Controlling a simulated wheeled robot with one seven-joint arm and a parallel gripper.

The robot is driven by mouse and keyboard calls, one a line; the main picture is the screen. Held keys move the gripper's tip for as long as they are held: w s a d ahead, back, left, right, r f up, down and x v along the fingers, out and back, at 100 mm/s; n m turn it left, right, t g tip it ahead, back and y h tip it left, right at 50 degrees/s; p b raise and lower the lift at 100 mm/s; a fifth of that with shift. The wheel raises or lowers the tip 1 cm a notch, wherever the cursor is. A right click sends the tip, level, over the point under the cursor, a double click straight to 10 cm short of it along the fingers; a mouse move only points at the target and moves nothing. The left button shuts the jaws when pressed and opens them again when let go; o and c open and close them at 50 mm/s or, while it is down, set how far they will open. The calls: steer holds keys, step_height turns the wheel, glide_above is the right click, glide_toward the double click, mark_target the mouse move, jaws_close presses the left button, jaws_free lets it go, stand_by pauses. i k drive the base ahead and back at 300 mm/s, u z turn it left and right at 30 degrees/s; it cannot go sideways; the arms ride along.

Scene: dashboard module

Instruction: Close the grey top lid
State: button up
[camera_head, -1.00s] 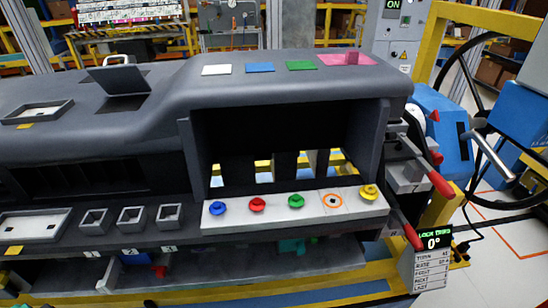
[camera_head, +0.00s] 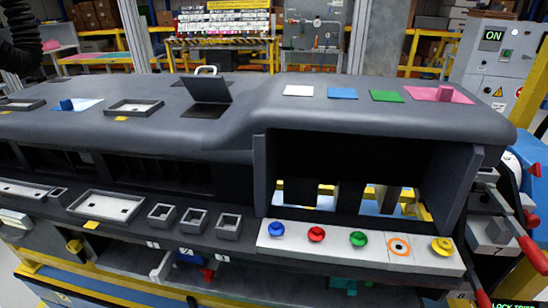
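The grey top lid (camera_head: 208,90) stands raised and tilted on top of the dashboard module, left of the middle of the picture. A dark flat opening or recess (camera_head: 204,111) lies at its lower edge. A light curved handle (camera_head: 206,71) shows just behind the lid's upper edge; I cannot tell whether it belongs to the lid. My gripper is not in view. A dark ribbed part at the top left corner may belong to my arm.
The dashboard (camera_head: 160,134) fills the width. White, blue and green pads and a pink pad with a block (camera_head: 445,94) lie right of the lid. A grey tray (camera_head: 134,107) lies left of it. Colored knobs (camera_head: 316,234) line a white panel below. A blue block (camera_head: 67,105) sits farther left.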

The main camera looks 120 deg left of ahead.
mark_target(213, 88)
steer(key=u, duration=1.15)
steer(key=i, duration=0.1)
steer(key=u, duration=2.95)
steer(key=k, duration=0.85)
steer(key=u, duration=0.2)
steer(key=i, duration=0.7)
steer(key=z, duration=0.05)
